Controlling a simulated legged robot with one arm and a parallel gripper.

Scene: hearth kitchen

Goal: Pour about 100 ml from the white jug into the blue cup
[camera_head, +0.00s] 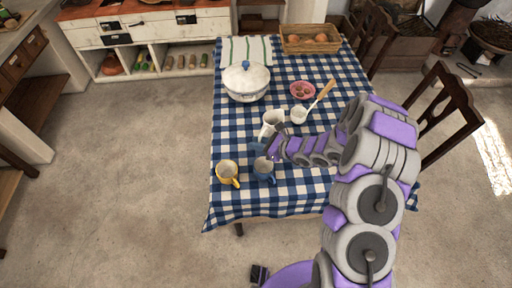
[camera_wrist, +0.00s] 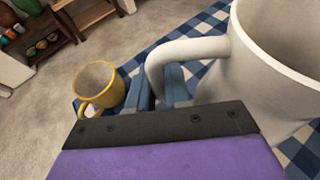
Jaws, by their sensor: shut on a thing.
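The white jug (camera_head: 271,123) is over the checked table in the head view, behind the blue cup (camera_head: 264,168). In the wrist view the jug (camera_wrist: 285,70) fills the right side, its handle toward my gripper. My gripper (camera_wrist: 160,88) is shut on the jug's handle (camera_wrist: 160,62). In the head view my gripper (camera_head: 262,150) shows small between jug and cup. The blue cup stands upright near the table's front edge; I cannot make it out in the wrist view. Whether the jug touches the table, and the liquid inside it, I cannot tell.
A yellow cup (camera_head: 227,173) stands close left of the blue cup. A white lidded tureen (camera_head: 246,83), a pink bowl (camera_head: 303,90), a small white pot (camera_head: 298,115) with a wooden utensil (camera_head: 322,94) and a wooden crate (camera_head: 311,46) stand farther back. The front-right table is partly behind my arm.

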